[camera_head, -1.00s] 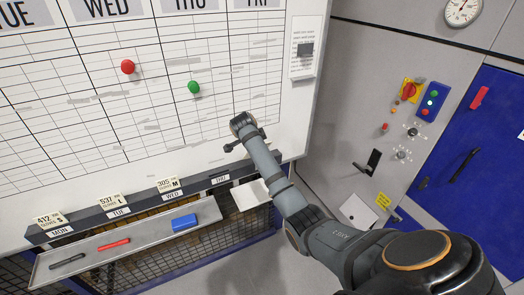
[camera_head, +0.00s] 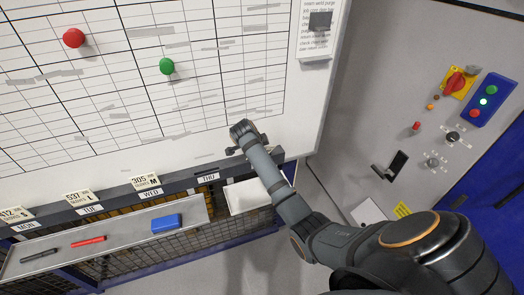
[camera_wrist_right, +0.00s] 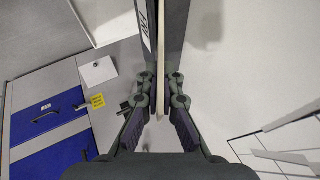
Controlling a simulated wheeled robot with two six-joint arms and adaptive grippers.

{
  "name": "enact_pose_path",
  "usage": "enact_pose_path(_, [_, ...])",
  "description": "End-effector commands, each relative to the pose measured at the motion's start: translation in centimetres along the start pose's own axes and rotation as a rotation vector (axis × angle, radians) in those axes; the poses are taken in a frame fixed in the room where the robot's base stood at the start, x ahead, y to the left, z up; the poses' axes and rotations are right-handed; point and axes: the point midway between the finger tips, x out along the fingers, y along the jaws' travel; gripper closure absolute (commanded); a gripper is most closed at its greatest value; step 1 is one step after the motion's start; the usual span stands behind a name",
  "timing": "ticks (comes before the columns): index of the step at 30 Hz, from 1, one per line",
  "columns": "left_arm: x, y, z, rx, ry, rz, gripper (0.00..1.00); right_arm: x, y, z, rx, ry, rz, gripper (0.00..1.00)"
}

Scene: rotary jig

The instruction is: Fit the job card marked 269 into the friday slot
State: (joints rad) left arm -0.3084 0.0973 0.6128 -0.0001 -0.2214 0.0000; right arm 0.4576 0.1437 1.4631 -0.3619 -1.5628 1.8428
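My right gripper (camera_head: 240,148) is at the friday end of the dark slot rack (camera_head: 110,200), just right of the THU label. In the right wrist view, its fingers (camera_wrist_right: 161,92) close in on both sides of a thin cream card edge (camera_wrist_right: 161,60) and appear shut on it. The card lies in line with the rack, between its dark walls by the FRI label (camera_wrist_right: 143,15); how deep it sits cannot be told. Its printed face and number are hidden. My left gripper is not in view.
Cards stand in the MON (camera_head: 14,215), TUE (camera_head: 78,198) and WED (camera_head: 145,182) slots. A tray (camera_head: 110,238) below holds markers and a blue eraser (camera_head: 166,223). The whiteboard (camera_head: 200,110) rises close behind the rack. A control panel (camera_head: 488,100) is at right.

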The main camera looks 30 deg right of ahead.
Motion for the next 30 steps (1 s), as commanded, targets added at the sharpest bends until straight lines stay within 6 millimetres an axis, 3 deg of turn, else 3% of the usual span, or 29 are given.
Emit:
enact_pose_path(5, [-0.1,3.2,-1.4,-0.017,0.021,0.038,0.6,0.0,0.0,-0.1,0.003,0.004,-0.003,1.0])
enact_pose_path(6, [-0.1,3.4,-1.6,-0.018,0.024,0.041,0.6,0.0,0.0,-0.1,0.003,0.005,-0.002,0.91])
enact_pose_path(11, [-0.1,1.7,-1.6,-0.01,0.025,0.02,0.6,0.0,0.0,-0.1,0.003,0.004,-0.002,0.72])
enact_pose_path(16, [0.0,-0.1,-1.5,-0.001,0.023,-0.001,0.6,-0.1,-0.1,-0.1,0.003,0.003,-0.002,0.72])
enact_pose_path(22, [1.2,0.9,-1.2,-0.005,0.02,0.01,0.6,0.7,0.4,0.2,0.003,0.003,-0.001,0.72])
enact_pose_path(30, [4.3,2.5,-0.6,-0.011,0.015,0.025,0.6,-5.5,0.6,0.5,0.006,-0.002,-0.007,0.72])
